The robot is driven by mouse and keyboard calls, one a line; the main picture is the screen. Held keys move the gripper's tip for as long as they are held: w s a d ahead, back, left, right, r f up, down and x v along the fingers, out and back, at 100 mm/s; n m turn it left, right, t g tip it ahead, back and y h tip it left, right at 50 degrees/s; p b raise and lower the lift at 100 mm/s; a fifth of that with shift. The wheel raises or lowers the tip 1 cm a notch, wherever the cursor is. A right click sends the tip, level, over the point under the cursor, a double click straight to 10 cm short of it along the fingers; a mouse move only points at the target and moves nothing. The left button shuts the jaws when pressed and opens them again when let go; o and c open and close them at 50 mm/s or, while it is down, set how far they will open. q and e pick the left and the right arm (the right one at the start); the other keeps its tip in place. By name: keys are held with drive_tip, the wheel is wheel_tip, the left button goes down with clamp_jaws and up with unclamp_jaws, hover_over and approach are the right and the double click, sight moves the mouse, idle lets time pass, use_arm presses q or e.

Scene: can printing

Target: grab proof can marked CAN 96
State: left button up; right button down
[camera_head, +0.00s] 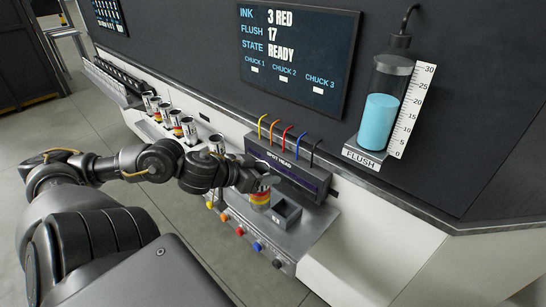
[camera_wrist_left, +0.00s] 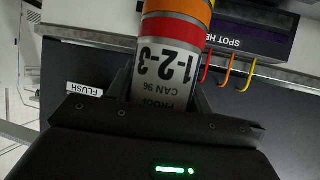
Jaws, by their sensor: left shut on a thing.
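The proof can marked CAN 96 (camera_wrist_left: 165,75) shows large in the left wrist view, with red and orange bands and the print "1-2-3" upside down in the picture. My left gripper (camera_wrist_left: 165,110) is shut on it. In the head view my left gripper (camera_head: 258,182) is at the spot head, and the banded can (camera_head: 261,199) shows just below it. Whether the can touches the surface under it I cannot tell. My right gripper is in neither view.
The spot head (camera_head: 287,172) with coloured hoses stands right behind the can. A small dark square holder (camera_head: 287,212) is beside it. Several cans (camera_head: 176,122) stand in a row to the left. Coloured buttons (camera_head: 240,232) line the front edge. A flush tank (camera_head: 382,110) is at right.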

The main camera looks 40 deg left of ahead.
use_arm(q)
drive_tip(key=p+v, duration=0.4)
drive_tip(key=shift+r, duration=0.1)
drive_tip(key=shift+s+p, duration=0.55)
